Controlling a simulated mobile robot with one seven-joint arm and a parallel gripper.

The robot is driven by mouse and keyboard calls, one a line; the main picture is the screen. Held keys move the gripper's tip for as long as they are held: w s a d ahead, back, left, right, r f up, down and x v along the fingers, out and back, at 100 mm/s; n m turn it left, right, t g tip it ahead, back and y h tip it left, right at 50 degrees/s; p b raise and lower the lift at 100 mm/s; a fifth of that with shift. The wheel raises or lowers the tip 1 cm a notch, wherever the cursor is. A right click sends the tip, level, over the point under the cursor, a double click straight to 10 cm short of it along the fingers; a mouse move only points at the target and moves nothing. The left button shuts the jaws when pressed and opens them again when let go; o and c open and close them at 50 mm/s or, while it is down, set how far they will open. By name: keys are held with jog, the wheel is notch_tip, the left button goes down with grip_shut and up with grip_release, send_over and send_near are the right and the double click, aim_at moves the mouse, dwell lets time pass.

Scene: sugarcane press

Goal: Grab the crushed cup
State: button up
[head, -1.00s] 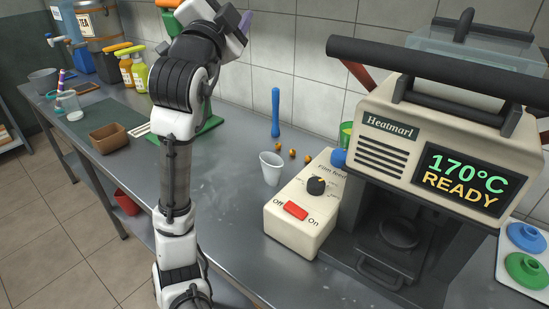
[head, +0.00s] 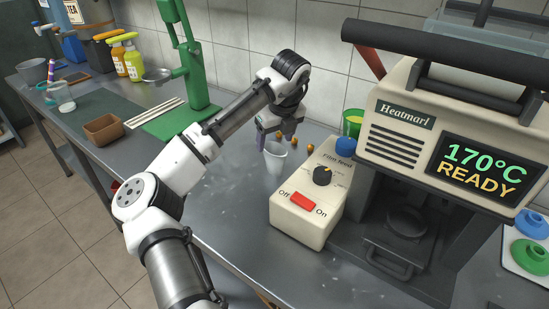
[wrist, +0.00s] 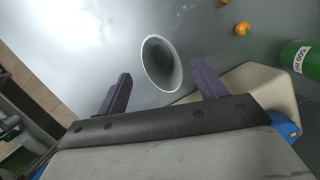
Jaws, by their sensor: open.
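A white cup (head: 276,156) stands upright on the steel counter, just left of the beige film-feed box. I cannot make out any crushing on it. In the wrist view the cup (wrist: 161,64) shows its round mouth, ahead of and between my two purple-grey fingers. My gripper (head: 274,138) points down right at the cup, behind and above its rim in the head view. The gripper (wrist: 160,74) is open and empty, with a finger to each side of the cup. I cannot tell whether either finger touches it.
The film-feed box (head: 303,210) and the Heatmarl machine (head: 410,150) stand close on the right. Small orange-brown balls (head: 295,141) and a green container (head: 352,122) are behind. A green press (head: 190,80) stands left. The counter front is clear.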

aim_at(275, 149)
jog(key=x, duration=0.3)
jog(key=p+x, duration=0.1)
jog(key=x, duration=0.3)
jog(key=shift+s+d+f, duration=0.1)
jog(key=shift+d+f, duration=0.05)
jog(key=shift+d, duration=0.1)
jog(key=shift+c, duration=0.4)
jog(key=c, duration=1)
